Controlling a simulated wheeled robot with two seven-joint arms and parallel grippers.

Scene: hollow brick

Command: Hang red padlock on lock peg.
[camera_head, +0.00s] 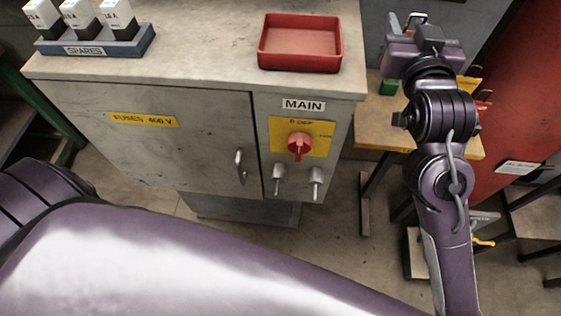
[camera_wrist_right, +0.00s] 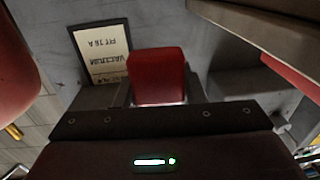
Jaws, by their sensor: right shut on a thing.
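The red padlock (camera_wrist_right: 157,77) shows in the right wrist view, with its red body between the fingers of my right gripper. In the head view my right gripper (camera_head: 408,24) is at the upper right, beyond the yellow-topped bench, and it hides the padlock there. It is shut on the padlock. The shackle is not clear to see. A lock peg cannot be told for sure; two short grey pegs (camera_head: 297,179) stick out of the cabinet front below the red MAIN switch (camera_head: 300,146). My left gripper is out of view.
The grey cabinet (camera_head: 200,135) fills the middle. A red tray (camera_head: 300,45) and a SPARES rack (camera_head: 95,42) stand on its top. A yellow-topped bench (camera_head: 378,120) and a large red surface (camera_head: 525,120) lie to the right. A framed label (camera_wrist_right: 100,52) is close to the padlock.

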